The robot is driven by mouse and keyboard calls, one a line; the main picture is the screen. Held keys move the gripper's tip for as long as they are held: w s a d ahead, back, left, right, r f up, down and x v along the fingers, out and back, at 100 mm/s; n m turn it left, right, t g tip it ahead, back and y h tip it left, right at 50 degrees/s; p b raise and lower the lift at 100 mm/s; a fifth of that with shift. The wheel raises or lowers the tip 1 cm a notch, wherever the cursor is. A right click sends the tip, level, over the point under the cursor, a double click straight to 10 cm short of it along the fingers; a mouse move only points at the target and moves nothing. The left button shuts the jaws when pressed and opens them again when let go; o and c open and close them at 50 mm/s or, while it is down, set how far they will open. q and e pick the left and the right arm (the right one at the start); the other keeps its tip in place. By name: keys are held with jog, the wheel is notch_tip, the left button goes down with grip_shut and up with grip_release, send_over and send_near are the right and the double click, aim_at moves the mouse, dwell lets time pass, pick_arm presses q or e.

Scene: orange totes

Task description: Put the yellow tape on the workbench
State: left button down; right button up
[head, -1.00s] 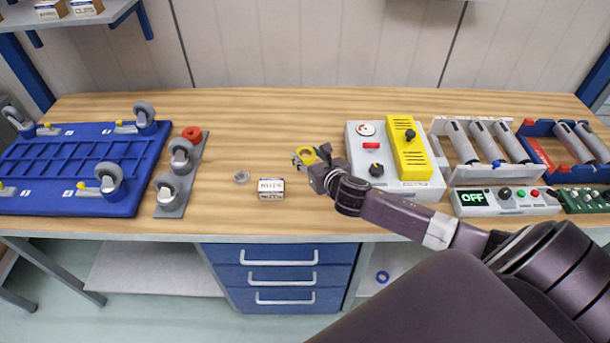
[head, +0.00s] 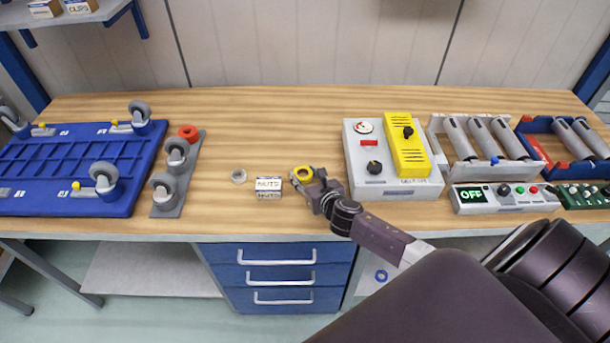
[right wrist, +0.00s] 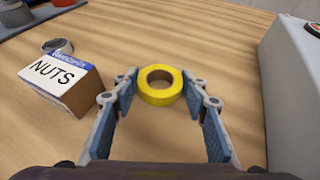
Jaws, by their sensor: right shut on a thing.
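The yellow tape (head: 303,180) is a small yellow ring with a brown core, over the middle of the wooden workbench (head: 270,125). My right gripper (head: 300,177) is shut on it. In the right wrist view the tape (right wrist: 160,98) sits flat between the fingertips of my right gripper (right wrist: 160,86), with a blue-padded finger on each side. It is at or very near the bench top; I cannot tell whether it touches. My left gripper is not in view.
A NUTS box (head: 268,188) stands close left of the tape, with a grey ring (head: 239,176) beyond it. A grey control box (head: 372,185) with a yellow panel stands to the right. A caster plate (head: 178,195) lies left. The bench behind is clear.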

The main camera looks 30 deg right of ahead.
jog(key=o, duration=1.1)
jog(key=shift+f, duration=0.1)
jog(key=shift+s+r, duration=0.1)
jog(key=shift+r, duration=0.15)
jog(key=v, duration=1)
jog(key=shift+s+a, duration=0.1)
jog(key=shift+s, duration=0.2)
jog(key=shift+s+r, duration=0.35)
jog(key=shift+s, duration=0.2)
jog(key=shift+f, duration=0.1)
